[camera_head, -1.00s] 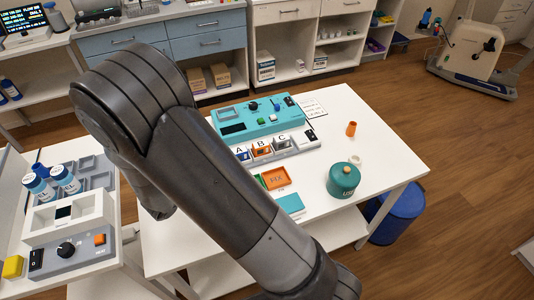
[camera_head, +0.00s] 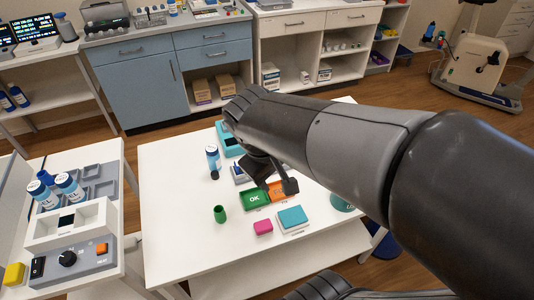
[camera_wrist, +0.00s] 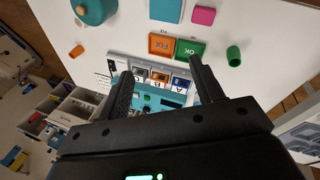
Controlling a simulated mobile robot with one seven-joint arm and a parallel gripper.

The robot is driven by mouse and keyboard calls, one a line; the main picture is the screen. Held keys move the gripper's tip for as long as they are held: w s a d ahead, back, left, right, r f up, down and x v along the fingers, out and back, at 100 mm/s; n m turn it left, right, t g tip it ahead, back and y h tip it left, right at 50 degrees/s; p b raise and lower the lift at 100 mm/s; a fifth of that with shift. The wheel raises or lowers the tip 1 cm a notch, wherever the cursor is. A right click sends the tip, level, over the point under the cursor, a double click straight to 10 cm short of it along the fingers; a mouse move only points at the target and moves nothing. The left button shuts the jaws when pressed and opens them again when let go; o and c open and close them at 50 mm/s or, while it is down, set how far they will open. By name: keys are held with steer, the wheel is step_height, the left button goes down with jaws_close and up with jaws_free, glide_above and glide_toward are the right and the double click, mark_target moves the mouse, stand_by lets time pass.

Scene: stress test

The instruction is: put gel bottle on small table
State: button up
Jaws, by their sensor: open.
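My gripper (camera_head: 278,184) is over the table, near the OK tray. In the wrist view my gripper (camera_wrist: 161,62) is open, with nothing between its fingers. No bottle shows in that view.
A green OK tray (camera_head: 254,198), orange tray (camera_head: 279,190), green cup (camera_head: 220,214), pink block (camera_head: 263,227) and teal-topped block (camera_head: 293,218) lie on the table. A teal device (camera_wrist: 152,97) is below my gripper. The table's left front is clear.

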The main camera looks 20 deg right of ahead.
steer(key=s+r+m+t+y, duration=0.1)
steer(key=r, duration=0.1)
steer(key=s+a+r+m+t+y, duration=0.1)
steer(key=r, duration=0.1)
steer(key=s+a+r+m+t+y, duration=0.1)
steer(key=m, duration=0.1)
steer(key=shift+s+r+t, duration=0.2)
steer(key=shift+r+t, duration=0.1)
steer(key=shift+r, duration=0.1)
